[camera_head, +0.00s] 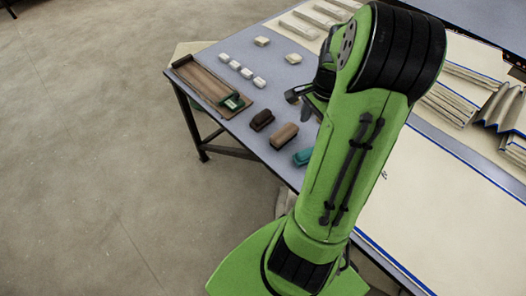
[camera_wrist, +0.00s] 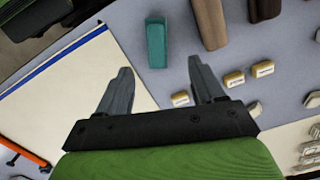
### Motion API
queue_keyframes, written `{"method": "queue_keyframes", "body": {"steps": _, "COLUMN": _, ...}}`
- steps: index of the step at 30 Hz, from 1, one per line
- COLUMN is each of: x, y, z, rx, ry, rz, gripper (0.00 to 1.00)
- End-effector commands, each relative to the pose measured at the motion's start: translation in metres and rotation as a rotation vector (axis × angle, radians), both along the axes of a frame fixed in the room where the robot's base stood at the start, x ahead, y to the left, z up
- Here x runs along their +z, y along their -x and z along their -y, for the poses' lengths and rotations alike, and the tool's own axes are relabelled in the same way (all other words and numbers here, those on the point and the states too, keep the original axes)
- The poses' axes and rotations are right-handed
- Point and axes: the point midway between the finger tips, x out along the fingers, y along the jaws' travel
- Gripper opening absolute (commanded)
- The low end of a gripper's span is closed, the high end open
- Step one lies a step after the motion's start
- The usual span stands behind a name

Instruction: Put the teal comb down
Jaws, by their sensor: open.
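The teal comb (camera_head: 302,157) lies on the grey-blue table, close to its front edge, partly beside my arm in the head view. In the wrist view the teal comb (camera_wrist: 156,42) is a small teal block lying flat, just beyond and between the fingertips. My gripper (camera_wrist: 160,78) is open, with its two grey fingers spread apart and nothing between them. In the head view my gripper (camera_head: 304,97) shows only in part behind my green arm, above the table. The comb appears apart from both fingers.
A brown block (camera_head: 284,135) and a dark brown block (camera_head: 262,119) lie in a row with the comb. A brown tray (camera_head: 190,74) holds a green item at the left. Several small pale blocks (camera_head: 247,73) lie behind. A cream, blue-edged panel (camera_wrist: 60,85) covers the other side.

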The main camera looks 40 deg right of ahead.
Motion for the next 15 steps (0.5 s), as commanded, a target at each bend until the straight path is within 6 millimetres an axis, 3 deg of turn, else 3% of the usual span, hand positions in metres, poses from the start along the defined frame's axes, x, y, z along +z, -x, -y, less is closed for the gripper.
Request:
{"method": "queue_keyframes", "body": {"steps": 3, "x": 0.046, "y": -0.020, "z": -0.058, "rx": 0.332, "ry": 0.122, "rz": 0.028, "gripper": 0.68}}
{"method": "queue_keyframes", "body": {"steps": 7, "x": 0.091, "y": -0.018, "z": -0.133, "rx": 0.750, "ry": 0.259, "rz": 0.092, "gripper": 0.68}}
{"method": "queue_keyframes", "body": {"steps": 12, "x": 0.125, "y": 0.022, "z": -0.221, "rx": 1.312, "ry": 0.417, "rz": 0.258, "gripper": 0.68}}
{"method": "queue_keyframes", "body": {"steps": 15, "x": 0.130, "y": 0.045, "z": -0.247, "rx": 1.542, "ry": 0.471, "rz": 0.353, "gripper": 0.68}}
